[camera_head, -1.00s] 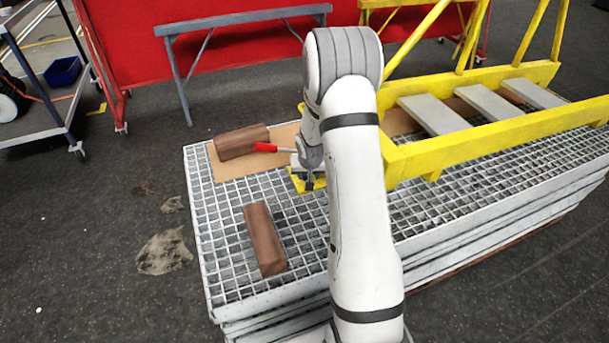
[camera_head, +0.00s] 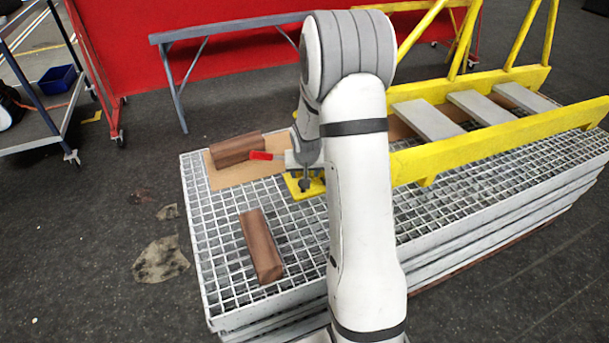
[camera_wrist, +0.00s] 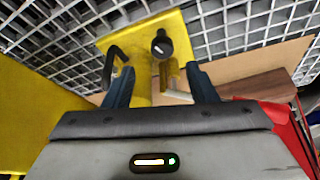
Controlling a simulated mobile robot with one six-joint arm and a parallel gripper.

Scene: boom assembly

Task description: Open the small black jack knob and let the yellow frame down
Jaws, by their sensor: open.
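The yellow frame (camera_head: 500,135), with grey planks across it, extends over the grating at the right. In the wrist view, a small round black knob (camera_wrist: 162,43) stands over the yellow plate (camera_wrist: 185,45). My gripper (camera_wrist: 160,75) is open, its dark fingers either side of the knob's line and the knob just beyond the tips. A black hook-shaped part (camera_wrist: 115,62) is by the left finger. My arm hides much of the jack in the head view.
Two brown wooden blocks lie left of the jack, one at the back (camera_head: 237,148) and one in front (camera_head: 261,246). The stacked grating (camera_head: 225,235) has bare room around the front block. A grey trestle (camera_head: 180,90) and red screen stand behind.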

